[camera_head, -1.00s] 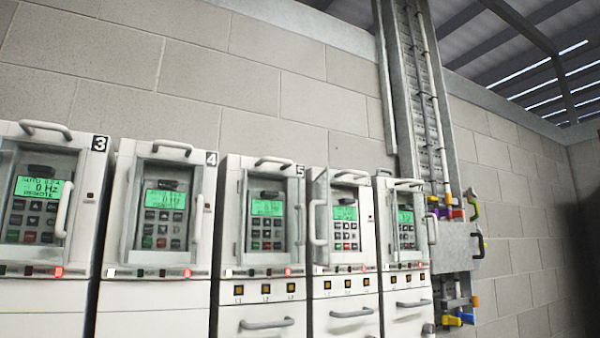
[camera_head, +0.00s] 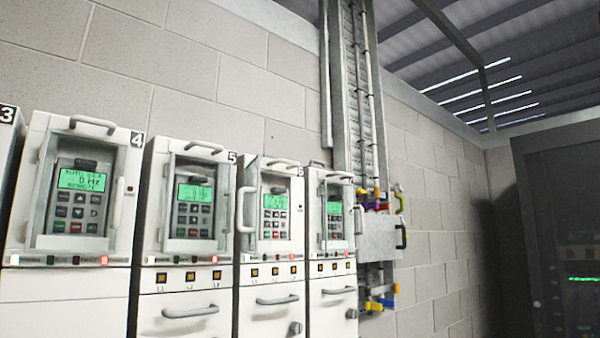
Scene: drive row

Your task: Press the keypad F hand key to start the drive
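Several white drive cabinets stand in a row along the wall. Each has a windowed front with a keypad and a lit green display. The keypad of cabinet 4 (camera_head: 81,200) reads 0 Hz and REMOTE, with small dark, red and green keys. The keypad of cabinet 5 (camera_head: 194,207), the keypad of cabinet 6 (camera_head: 274,214) and the keypad of the cabinet at the right end (camera_head: 335,222) look alike but smaller. Key lettering is too small to read, so I cannot pick out the F hand key. Neither gripper is in view.
Grey handles (camera_head: 190,311) stick out from the cabinet fronts. A metal cable tray (camera_head: 356,100) runs up the wall to a grey box (camera_head: 378,237) with coloured connectors. A dark cabinet (camera_head: 555,230) stands at the far right. The floor is not in view.

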